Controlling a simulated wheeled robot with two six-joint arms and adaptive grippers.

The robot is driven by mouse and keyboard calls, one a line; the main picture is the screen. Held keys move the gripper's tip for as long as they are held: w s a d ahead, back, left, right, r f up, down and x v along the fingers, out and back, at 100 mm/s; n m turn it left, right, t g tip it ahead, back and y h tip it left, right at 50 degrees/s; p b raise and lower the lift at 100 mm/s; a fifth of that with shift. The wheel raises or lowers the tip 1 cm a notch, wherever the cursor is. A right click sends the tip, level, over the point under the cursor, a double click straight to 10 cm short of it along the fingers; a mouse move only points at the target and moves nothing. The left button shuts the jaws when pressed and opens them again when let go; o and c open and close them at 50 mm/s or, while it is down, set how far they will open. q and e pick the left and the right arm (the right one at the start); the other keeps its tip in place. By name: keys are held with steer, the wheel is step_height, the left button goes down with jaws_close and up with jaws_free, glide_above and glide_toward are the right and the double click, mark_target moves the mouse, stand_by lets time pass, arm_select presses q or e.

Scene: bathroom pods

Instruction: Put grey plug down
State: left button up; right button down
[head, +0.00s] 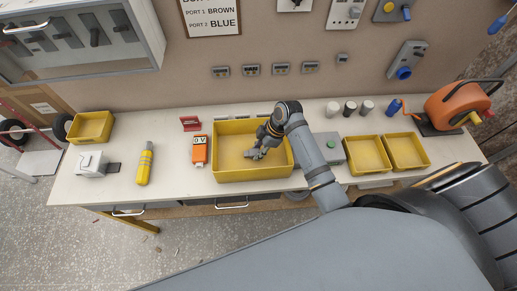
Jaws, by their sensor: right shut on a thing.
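My right gripper (256,152) reaches down over the large yellow tray (226,175) in the middle of the bench. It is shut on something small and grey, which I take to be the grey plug. The plug is mostly hidden by the fingers and hard to tell from them at this size. I cannot tell whether it touches the tray floor. The rest of the tray floor looks empty. My left gripper is not in view.
Left of the tray are an orange meter (200,150), a yellow tester (145,164), a white device (91,164) and a yellow bin (91,127). Right are two smaller yellow trays (366,172) (423,166) and an orange cable reel (458,106). Bare bench lies at left.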

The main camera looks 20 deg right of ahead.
steer(key=c, duration=1)
jaws_free()
steer(key=shift+f, duration=0.1)
steer(key=b+v, duration=0.2)
steer(key=v, duration=1)
